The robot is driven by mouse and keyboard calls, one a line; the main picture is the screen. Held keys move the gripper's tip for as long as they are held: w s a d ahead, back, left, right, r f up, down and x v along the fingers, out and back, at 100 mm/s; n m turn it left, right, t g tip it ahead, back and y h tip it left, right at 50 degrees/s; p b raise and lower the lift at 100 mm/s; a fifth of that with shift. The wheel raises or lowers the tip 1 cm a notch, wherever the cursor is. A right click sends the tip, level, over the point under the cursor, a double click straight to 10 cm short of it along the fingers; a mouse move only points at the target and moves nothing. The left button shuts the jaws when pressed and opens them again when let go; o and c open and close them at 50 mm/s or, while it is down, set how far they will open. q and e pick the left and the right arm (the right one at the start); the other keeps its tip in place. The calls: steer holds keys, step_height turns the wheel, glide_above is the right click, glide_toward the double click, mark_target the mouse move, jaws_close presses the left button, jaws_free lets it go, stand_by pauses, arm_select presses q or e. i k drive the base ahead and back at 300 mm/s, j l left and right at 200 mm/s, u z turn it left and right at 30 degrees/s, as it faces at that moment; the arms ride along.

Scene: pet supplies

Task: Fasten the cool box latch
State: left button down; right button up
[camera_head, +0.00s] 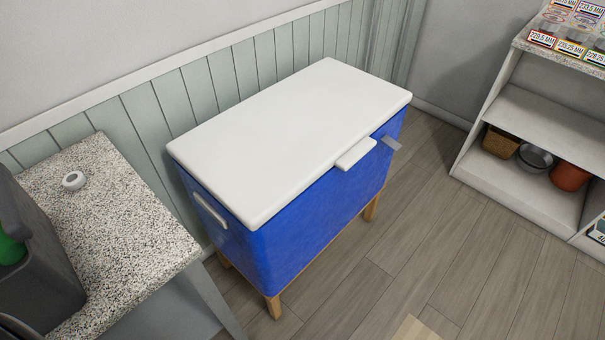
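The cool box (330,215) is blue and stands on short wooden legs in the middle of the head view. Its white lid (290,135) lies flat and closed on top. A white tab (356,154) juts out from the lid's front edge. A white side handle (210,210) is on the box's left end. Neither of my grippers is in view.
A speckled counter (120,225) stands at left, bearing a small white ring-shaped object (73,181) and a dark grey container (35,270). A white shelf (535,120) with a basket (501,142) and bowls stands at right. Wooden floor (440,240) before the box is clear.

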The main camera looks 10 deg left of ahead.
mark_target(387, 140)
steer(key=u, duration=0.4)
steer(key=k+l+u, duration=0.1)
steer(key=i+l, duration=0.15)
steer(key=l, duration=0.15)
steer(key=i+l+u, duration=0.1)
steer(key=l, duration=0.2)
steer(key=i+l, duration=0.15)
steer(key=l, duration=0.15)
steer(key=i+l+u, duration=0.1)
steer(key=l, duration=0.25)
